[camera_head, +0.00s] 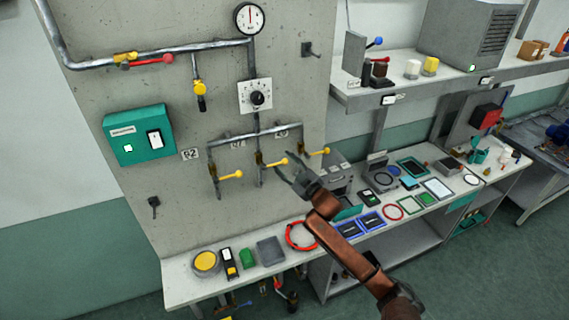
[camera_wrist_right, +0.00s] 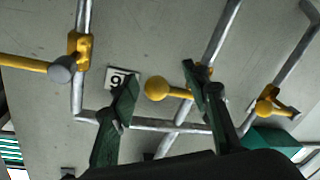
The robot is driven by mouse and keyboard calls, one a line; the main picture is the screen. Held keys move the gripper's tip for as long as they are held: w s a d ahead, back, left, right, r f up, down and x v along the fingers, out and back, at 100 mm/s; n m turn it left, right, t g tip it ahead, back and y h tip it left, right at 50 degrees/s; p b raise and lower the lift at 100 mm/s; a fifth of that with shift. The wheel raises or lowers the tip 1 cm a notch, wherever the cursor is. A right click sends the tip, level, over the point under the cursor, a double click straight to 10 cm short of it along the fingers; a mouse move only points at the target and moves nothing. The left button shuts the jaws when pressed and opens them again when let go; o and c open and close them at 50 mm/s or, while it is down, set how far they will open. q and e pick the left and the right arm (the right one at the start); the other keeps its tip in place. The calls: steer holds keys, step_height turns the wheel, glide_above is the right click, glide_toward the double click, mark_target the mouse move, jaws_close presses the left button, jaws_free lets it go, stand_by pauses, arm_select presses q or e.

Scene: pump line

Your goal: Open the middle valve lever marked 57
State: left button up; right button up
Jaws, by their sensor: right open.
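Three small valves with yellow levers sit on the grey panel in the head view. The middle valve lever (camera_head: 274,162) points right from its pipe and ends in a round knob. The left lever (camera_head: 231,174) and right lever (camera_head: 318,152) lie in a similar way. My right gripper (camera_head: 289,168) is open close to the middle lever's knob. In the wrist view the middle lever's knob (camera_wrist_right: 156,88) appears between the open fingers of my right gripper (camera_wrist_right: 163,100); one finger partly covers its handle. Contact cannot be told. The middle number plate (camera_head: 238,143) is hard to read. My left gripper is not in view.
A pipe manifold (camera_head: 255,133) joins the valves, below a dial (camera_head: 257,96). A teal switch box (camera_head: 139,136) is at left. A red lever (camera_head: 154,60) is on the upper pipe. The bench (camera_head: 285,256) below holds a red ring (camera_head: 301,235) and several items.

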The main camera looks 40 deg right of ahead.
steer(key=shift+c, duration=0.5)
jaws_close()
steer(key=shift+r, duration=0.1)
